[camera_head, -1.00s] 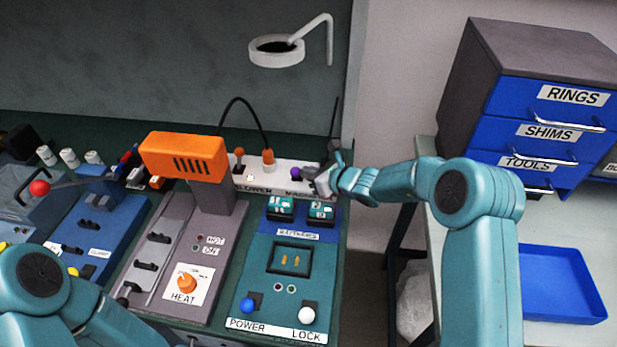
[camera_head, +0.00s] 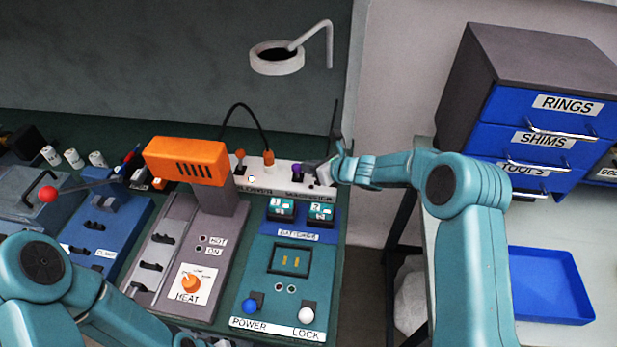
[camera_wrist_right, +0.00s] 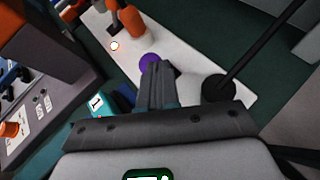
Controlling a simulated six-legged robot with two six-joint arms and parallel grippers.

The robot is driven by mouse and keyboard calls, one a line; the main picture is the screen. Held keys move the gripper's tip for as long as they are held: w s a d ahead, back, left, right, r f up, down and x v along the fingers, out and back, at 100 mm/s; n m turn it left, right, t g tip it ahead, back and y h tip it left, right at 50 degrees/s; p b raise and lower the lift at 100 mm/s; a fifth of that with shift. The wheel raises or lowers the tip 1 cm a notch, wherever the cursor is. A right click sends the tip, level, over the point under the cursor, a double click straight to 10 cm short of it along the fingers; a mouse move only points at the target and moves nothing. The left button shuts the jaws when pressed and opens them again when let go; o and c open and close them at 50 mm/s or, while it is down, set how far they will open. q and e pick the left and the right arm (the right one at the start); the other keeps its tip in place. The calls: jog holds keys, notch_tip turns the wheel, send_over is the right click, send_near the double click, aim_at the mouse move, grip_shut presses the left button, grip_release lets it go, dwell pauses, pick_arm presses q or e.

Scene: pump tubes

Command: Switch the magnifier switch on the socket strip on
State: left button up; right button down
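The white socket strip (camera_head: 268,178) lies at the back of the bench, with a label reading roughly MAGNIFIER at its right part. The purple-tipped magnifier switch (camera_head: 297,168) stands above that label, and its purple knob (camera_wrist_right: 150,63) shows in the wrist view. My right gripper (camera_head: 311,171) is just right of the knob. In the wrist view its fingers (camera_wrist_right: 158,72) are together, with the tips at the knob's edge; I cannot tell whether they touch. The ring-shaped magnifier (camera_head: 277,58) hangs above.
An orange-tipped switch (camera_head: 240,154) and an orange plug (camera_head: 268,158) with a black cable sit left on the strip. A black round base with a rod (camera_wrist_right: 219,88) is right of my fingers. An orange heater head (camera_head: 186,160) and battery blocks (camera_head: 281,207) are close by.

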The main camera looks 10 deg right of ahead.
jog(key=shift+w+d+r, duration=0.1)
jog(key=shift+w, duration=0.25)
jog(key=shift+w+d, duration=0.2)
jog(key=shift+w, duration=0.3)
jog(key=shift+s+r+p, duration=0.1)
jog(key=shift+r+p, duration=0.65)
jog(key=shift+r, duration=0.05)
